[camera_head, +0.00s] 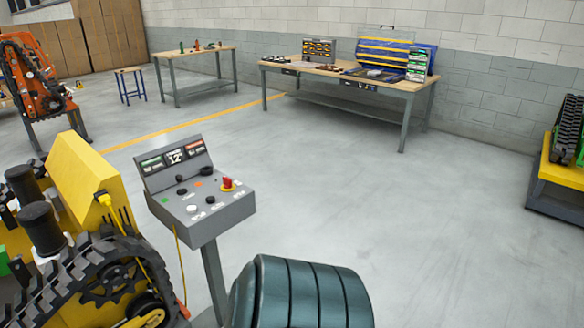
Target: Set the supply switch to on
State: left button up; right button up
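A grey control box (201,208) stands on a grey post at left of centre, beside the yellow tracked carrier (80,180). Its sloped face carries dark knobs (181,191), a white button (192,208) and a red mushroom button on a yellow base (228,184). The upright panel behind (175,157) has green, white and red labels and shows "12". The labels are too small to read, so I cannot tell which control is the supply switch or how it is set. Neither gripper is in view.
A dark teal ribbed rounded shape fills the bottom centre; I cannot tell what it is. A yellow cable (182,265) hangs at the box's left. Workbenches (407,84) stand far back. Another tracked machine (572,130) is on a stand at right. The floor between is clear.

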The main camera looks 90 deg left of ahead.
aim_at(228, 181)
jog(key=u, duration=3.45)
